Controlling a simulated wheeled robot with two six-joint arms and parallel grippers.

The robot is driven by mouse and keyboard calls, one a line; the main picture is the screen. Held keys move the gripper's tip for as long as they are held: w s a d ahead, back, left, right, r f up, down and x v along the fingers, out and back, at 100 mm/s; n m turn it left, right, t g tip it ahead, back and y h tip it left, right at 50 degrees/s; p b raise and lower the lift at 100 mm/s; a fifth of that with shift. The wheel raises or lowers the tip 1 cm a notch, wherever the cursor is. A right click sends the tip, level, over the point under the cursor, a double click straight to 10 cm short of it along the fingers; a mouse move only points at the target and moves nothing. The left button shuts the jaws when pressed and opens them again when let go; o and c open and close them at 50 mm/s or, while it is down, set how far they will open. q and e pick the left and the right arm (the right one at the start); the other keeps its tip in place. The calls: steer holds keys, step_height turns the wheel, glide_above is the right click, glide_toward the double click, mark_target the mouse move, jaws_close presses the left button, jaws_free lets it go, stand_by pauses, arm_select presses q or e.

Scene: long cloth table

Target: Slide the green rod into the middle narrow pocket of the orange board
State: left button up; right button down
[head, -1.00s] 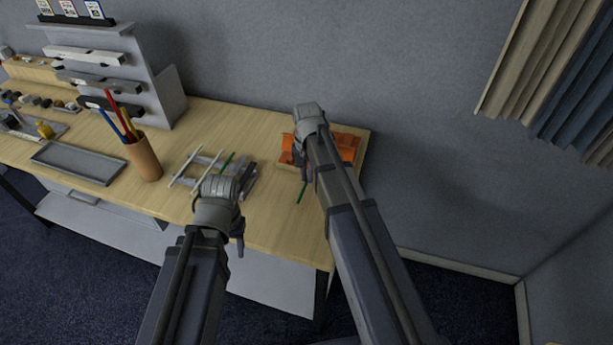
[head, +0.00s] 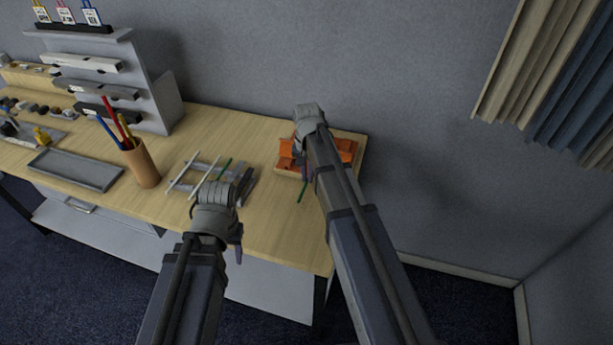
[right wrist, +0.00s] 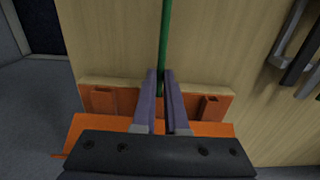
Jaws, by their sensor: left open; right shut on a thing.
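The orange board (head: 347,152) lies at the right end of the table, partly hidden by my right arm. My right gripper (right wrist: 162,76) is shut on a green rod (right wrist: 165,35) above the board. One orange pocket (right wrist: 103,100) shows left of the fingers and another (right wrist: 211,107) right; the middle is covered by the fingers. My left gripper (head: 239,238) is open and empty at the table's front.
A light rack (head: 187,180) with another green rod (head: 223,170) and grey pieces lies behind my left gripper. A brown cup (head: 144,165) with coloured sticks and a grey tray (head: 76,169) stand further left. The wall is close behind the board.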

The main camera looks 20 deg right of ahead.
steer(key=shift+w+d, duration=0.35)
steer(key=shift+w, duration=0.2)
steer(key=shift+w+d, duration=0.3)
steer(key=shift+w, duration=0.2)
steer(key=c, duration=0.9)
jaws_free()
steer(key=shift+o, duration=0.2)
steer(key=shift+d, duration=0.1)
steer(key=shift+r, duration=0.1)
step_height(320, 180, up, 8)
steer(key=p, duration=0.7)
steer(key=shift+p, duration=0.4)
steer(key=shift+f, duration=0.2)
